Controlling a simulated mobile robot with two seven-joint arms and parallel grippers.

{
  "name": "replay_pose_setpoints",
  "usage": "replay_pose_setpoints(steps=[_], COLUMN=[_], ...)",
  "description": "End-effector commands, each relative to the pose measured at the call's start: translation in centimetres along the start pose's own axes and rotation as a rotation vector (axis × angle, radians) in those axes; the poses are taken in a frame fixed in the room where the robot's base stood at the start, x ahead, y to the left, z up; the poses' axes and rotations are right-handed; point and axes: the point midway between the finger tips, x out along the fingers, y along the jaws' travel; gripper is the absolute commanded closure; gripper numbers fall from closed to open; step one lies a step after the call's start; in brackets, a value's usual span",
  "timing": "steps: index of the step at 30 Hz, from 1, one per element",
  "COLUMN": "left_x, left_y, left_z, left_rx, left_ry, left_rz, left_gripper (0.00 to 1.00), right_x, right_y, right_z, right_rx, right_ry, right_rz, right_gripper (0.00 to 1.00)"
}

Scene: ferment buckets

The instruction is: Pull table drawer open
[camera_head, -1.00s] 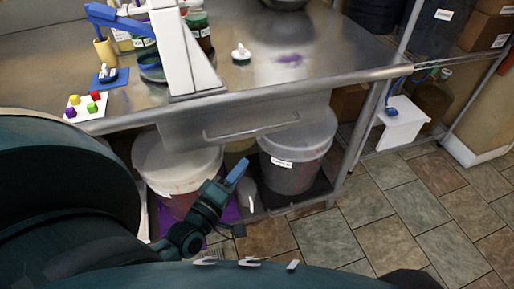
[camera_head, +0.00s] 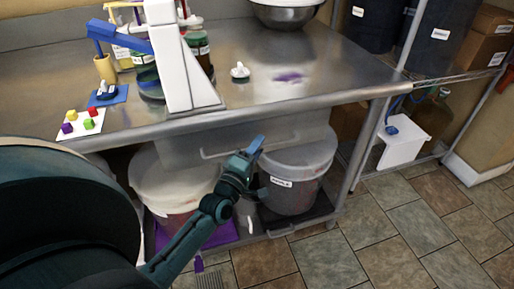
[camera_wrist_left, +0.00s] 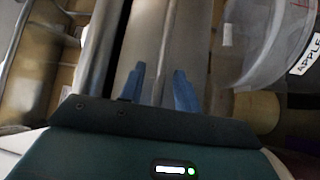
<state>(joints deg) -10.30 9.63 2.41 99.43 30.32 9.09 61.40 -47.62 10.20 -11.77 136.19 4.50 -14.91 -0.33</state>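The table drawer (camera_head: 180,149) is a grey metal box under the steel tabletop, and it looks shut. Its bar handle (camera_head: 209,155) runs along the front, and its right part is partly hidden behind my left gripper. My left gripper (camera_head: 255,147) is in front of the drawer, close to the handle; I cannot tell whether it touches. My right gripper is not in view.
The steel table (camera_head: 330,65) holds a white stand (camera_head: 182,60), jars and a bowl (camera_head: 285,14). The tiled floor (camera_head: 400,235) at right is clear.

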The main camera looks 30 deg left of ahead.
Motion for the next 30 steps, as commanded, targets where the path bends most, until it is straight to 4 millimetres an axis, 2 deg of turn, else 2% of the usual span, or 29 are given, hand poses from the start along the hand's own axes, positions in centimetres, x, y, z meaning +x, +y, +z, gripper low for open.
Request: replay_pose_setpoints(steps=[10,21,30], left_x=[0.36,0.34,0.33], left_y=[0.01,0.01,0.01], left_z=[0.00,0.00,0.00], left_rx=[0.000,0.001,0.001], left_ry=[0.000,0.000,0.000], left_rz=[0.000,0.000,0.000], left_gripper=[0.68,0.99,1.00], right_x=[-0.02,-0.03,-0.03], right_y=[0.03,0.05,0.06], right_z=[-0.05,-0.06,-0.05], right_rx=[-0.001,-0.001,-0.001], right_ry=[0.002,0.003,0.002], right_rz=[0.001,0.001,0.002], right_gripper=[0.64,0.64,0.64])
